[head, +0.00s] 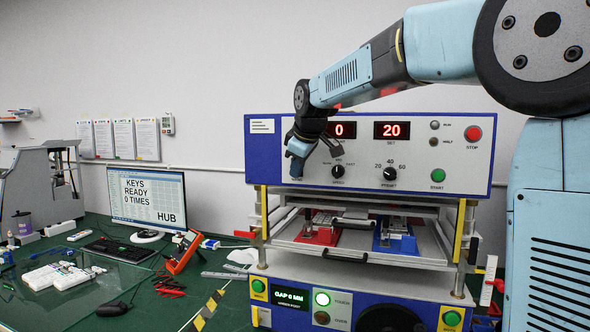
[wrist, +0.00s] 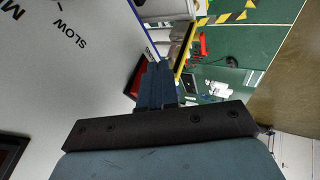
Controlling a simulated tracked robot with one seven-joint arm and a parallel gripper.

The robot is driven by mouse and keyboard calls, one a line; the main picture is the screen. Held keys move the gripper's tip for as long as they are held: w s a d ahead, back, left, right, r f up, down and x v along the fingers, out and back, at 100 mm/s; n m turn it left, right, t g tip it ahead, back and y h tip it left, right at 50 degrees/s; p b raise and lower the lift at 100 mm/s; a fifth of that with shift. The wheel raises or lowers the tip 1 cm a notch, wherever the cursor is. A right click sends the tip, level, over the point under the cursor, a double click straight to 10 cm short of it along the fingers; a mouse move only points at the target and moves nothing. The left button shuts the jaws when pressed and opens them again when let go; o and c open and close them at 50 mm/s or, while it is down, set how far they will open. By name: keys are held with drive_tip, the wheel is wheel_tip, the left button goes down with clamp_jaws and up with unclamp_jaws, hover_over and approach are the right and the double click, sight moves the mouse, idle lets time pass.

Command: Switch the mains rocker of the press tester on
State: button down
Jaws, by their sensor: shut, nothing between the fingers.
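The press tester's upper panel (head: 450,165) is white with a blue frame. My gripper (head: 296,172) is in front of its left part, fingers pointing down, shut and empty. In the wrist view the blue fingers (wrist: 157,75) are together, close to the panel. A red rocker in a dark frame (wrist: 136,79) shows beside the fingers and is partly covered by them. Whether the fingers touch it, and which way it is tilted, I cannot tell. In the head view the gripper hides that spot. The red displays read 0 (head: 341,130) and 20 (head: 391,130).
Two black knobs (head: 390,173), a red stop button (head: 473,133) and a green start button (head: 438,175) are on the panel. Below is a sliding tray (head: 365,257) with red and blue fixtures. A monitor (head: 147,199) and a red multimeter (head: 183,252) stand left on the green bench.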

drive_tip(key=shift+r, duration=0.2)
drive_tip(key=shift+r, duration=0.6)
drive_tip(key=s+r, duration=0.6)
drive_tip(key=s, duration=0.5)
drive_tip(key=shift+a+r, duration=0.15)
drive_tip(key=shift+w, duration=0.1)
